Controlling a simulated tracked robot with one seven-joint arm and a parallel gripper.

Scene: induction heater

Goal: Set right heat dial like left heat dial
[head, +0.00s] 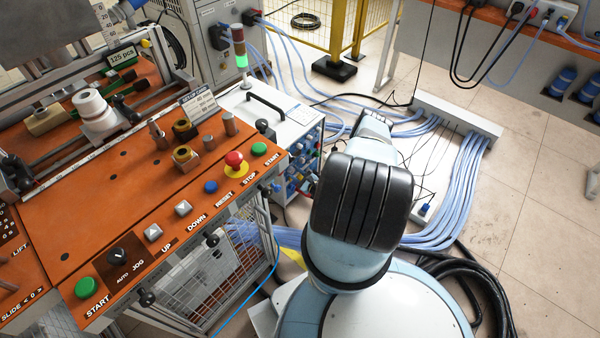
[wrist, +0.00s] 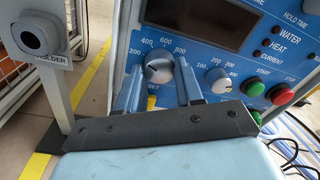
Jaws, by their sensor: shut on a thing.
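The left heat dial (wrist: 158,70) is a grey-white knob on the blue heater panel (wrist: 207,52), with scale numbers from 200 to 800 around it. My gripper (wrist: 158,72) has one finger on each side of this knob and is shut on it. The right heat dial (wrist: 218,80) is a smaller white knob just right of my right finger, clear of the gripper. The exact pointer directions of both knobs are too small to read surely. In the head view my arm hides the gripper and both dials cannot be made out.
A green start button (wrist: 252,87) and red stop button (wrist: 279,94) sit right of the dials, below indicator lamps. A dark display (wrist: 205,20) is above. A holder (wrist: 40,35) on a post stands left. The orange bench (head: 110,190) lies left of my arm.

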